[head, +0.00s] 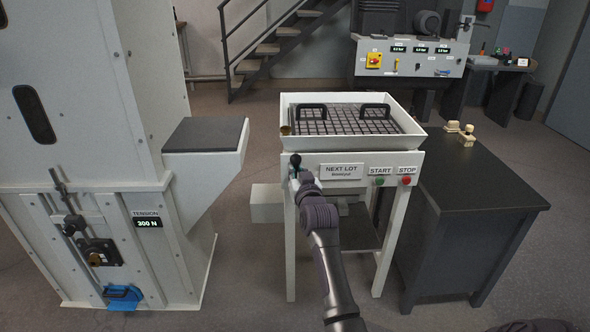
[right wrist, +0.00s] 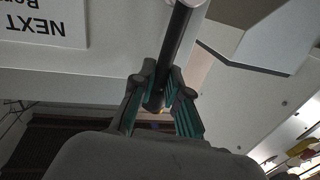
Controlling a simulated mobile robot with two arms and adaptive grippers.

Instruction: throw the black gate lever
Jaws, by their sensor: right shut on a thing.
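The black gate lever (head: 295,159) is on the front left of the white sieve stand, left of the NEXT LOT sign; its dark knob sticks up above my gripper. My right gripper (head: 297,173) is at the lever, its arm coming up from below. In the right wrist view the black lever bar (right wrist: 176,45) runs down from a pale round mount into the gripper (right wrist: 163,88), between its teal-lined fingers, which are shut on it. My left gripper is out of view.
The white stand holds a tray (head: 287,141) with a black grid and two handles. START (head: 380,181) and STOP (head: 406,181) buttons are right of the sign. A dark cabinet (head: 490,194) stands close on the right, a tall white machine (head: 85,95) on the left.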

